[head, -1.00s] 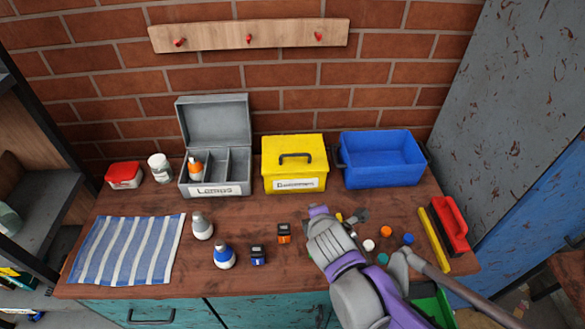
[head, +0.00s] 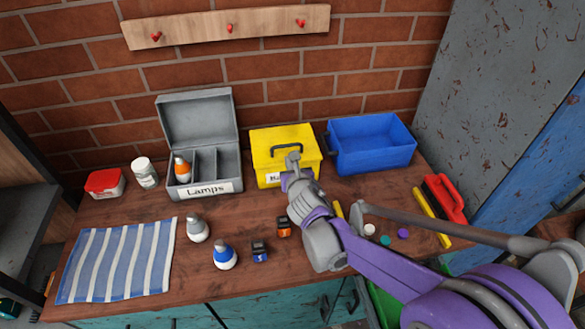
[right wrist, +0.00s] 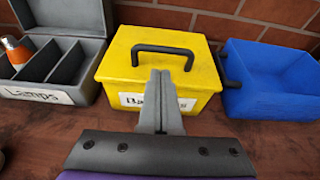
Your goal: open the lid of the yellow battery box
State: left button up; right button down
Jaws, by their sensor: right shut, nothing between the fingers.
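The yellow battery box (head: 268,147) stands at the back of the bench with its lid down and a black handle (head: 287,140) on top. In the right wrist view the box (right wrist: 118,72) is straight ahead, with its black handle (right wrist: 160,49) on the lid. My right gripper (head: 292,160) is shut and empty in front of the box. In the right wrist view its closed fingers (right wrist: 160,80) overlap the box front and partly hide the white label (right wrist: 130,100). I cannot tell whether the fingertips touch the box. My left gripper is not in view.
The open grey Lamps box (head: 222,172) stands left of the yellow box, and a blue bin (head: 372,158) stands close on its right. A red-handled brush (head: 446,200) is at right.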

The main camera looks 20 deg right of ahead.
jog(key=shift+x, duration=2)
jog(key=shift+a+r, duration=0.1)
jog(key=shift+r, duration=0.1)
